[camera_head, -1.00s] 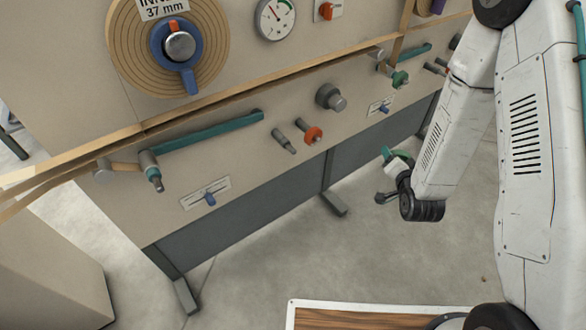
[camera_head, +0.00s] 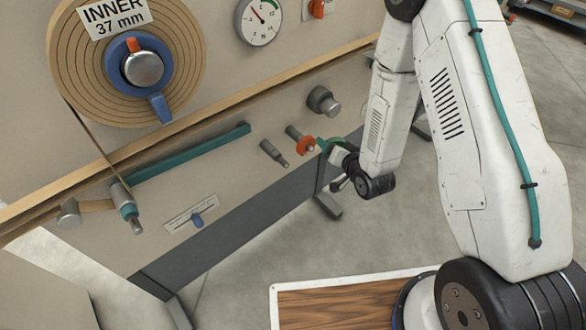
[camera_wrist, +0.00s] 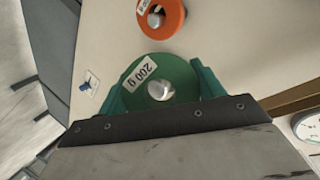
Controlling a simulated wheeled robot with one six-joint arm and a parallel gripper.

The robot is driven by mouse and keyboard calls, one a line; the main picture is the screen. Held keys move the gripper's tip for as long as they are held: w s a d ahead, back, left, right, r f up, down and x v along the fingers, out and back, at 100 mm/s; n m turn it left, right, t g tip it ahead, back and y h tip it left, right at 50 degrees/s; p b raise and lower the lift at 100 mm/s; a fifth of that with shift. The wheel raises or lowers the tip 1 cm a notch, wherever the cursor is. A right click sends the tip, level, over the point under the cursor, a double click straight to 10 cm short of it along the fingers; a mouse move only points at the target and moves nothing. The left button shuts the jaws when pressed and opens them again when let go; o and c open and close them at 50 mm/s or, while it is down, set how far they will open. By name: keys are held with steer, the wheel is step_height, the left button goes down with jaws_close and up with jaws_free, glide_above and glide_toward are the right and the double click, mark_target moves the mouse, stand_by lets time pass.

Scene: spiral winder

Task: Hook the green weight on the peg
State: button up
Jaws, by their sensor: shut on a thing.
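The green weight is a disc with a "200 g" label, seen face-on in the wrist view (camera_wrist: 182,72). My gripper (camera_wrist: 158,85) is shut on it, with one teal finger at either side. A round metal piece shows at its centre; I cannot tell whether it is part of the weight or a peg. In the head view my gripper (camera_head: 326,148) is just right of an orange disc (camera_head: 305,145), and only a sliver of green (camera_head: 337,140) shows. The orange disc sits on a metal peg; it also shows in the wrist view (camera_wrist: 150,28). A bare peg (camera_head: 273,153) sticks out left of it.
A grey knob (camera_head: 323,101) sticks out above the orange disc. A long teal lever (camera_head: 190,155) and a blue slider (camera_head: 197,219) are further left on the panel. A wooden board with a white rim (camera_head: 330,300) lies below. A gauge (camera_head: 259,20) is higher up.

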mark_target(277, 160)
steer(key=s+a+f+n+g+y, duration=0.2)
steer(key=a+f+n+y, duration=0.1)
steer(key=a, duration=0.3)
steer(key=s+a+f+n+g+y, duration=0.2)
steer(key=a+f+n+y, duration=0.15)
steer(key=a, duration=0.35)
steer(key=shift+m+h, duration=0.35)
steer(key=shift+m, duration=0.1)
steer(key=shift+w+a+f, duration=0.1)
steer(key=shift+w+a, duration=0.5)
steer(key=shift+w, duration=0.35)
steer(key=shift+w+a+f, duration=0.1)
steer(key=shift+w+a, duration=0.45)
steer(key=shift+w, duration=0.45)
steer(key=shift+w+a, duration=0.6)
steer(key=shift+w, duration=0.35)
steer(key=shift+w+a+f, duration=0.1)
steer(key=shift+w+f, duration=0.05)
steer(key=shift+w, duration=0.05)
steer(key=o, duration=1.8)
